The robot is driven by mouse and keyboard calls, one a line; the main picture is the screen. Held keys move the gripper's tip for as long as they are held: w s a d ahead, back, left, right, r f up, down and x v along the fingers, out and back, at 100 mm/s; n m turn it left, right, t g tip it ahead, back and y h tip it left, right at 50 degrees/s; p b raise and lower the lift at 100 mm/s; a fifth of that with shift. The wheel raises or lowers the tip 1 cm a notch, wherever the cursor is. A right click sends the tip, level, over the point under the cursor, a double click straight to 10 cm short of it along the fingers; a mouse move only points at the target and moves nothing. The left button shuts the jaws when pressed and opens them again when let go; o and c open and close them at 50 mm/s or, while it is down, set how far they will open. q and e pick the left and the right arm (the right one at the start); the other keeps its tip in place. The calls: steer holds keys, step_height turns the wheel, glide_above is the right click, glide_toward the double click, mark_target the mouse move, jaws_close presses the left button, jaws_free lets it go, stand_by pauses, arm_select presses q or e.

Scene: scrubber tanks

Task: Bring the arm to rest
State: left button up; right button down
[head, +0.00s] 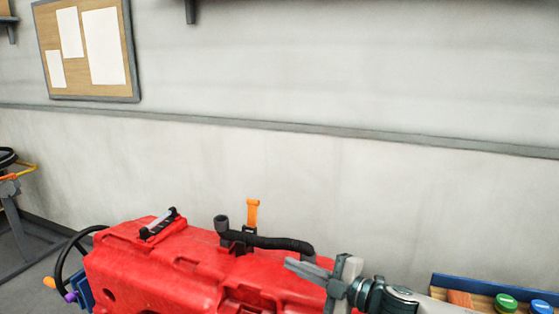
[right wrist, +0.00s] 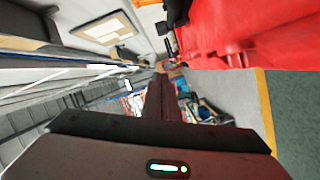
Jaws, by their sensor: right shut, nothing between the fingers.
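My right gripper (head: 292,266) is at the lower middle right of the head view, its arm coming in from the right edge. Its grey fingers are together, point left and overlap the right part of the red scrubber machine (head: 150,272) in the picture. I cannot tell the exact gap between them. In the right wrist view the dark closed fingers (right wrist: 160,85) show with nothing held, and the red body (right wrist: 240,30) lies to the upper right. My left gripper is not in view.
A black hose (head: 275,243) and an orange clip (head: 253,213) are on top of the machine. A blue-edged tray (head: 470,284) with green and blue lids stands at the lower right. A stand (head: 12,190) is at the left. The wall behind carries a pinboard (head: 85,90).

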steer(key=s+d+f+m+t+h, duration=0.1)
steer(key=s+d+f+m+h, duration=0.3)
steer(key=s+f+m+h, duration=0.85)
steer(key=s+d+f+m+g, duration=0.3)
steer(key=s+d+f, duration=0.25)
steer(key=s, duration=0.45)
steer(key=s+d+f+m+g+h, duration=0.1)
steer(key=s+d+f+m+g, duration=0.2)
steer(key=s+f, duration=0.5)
steer(key=s+d+f+m+g, duration=0.25)
steer(key=s+d+f, duration=0.35)
steer(key=s, duration=0.5)
step_height(320, 180, down, 29)
steer(key=s, duration=0.2)
steer(key=s+d+f+g, duration=0.2)
steer(key=s+d+f, duration=0.1)
steer(key=s+f, duration=1.3)
steer(key=shift+s, duration=0.45)
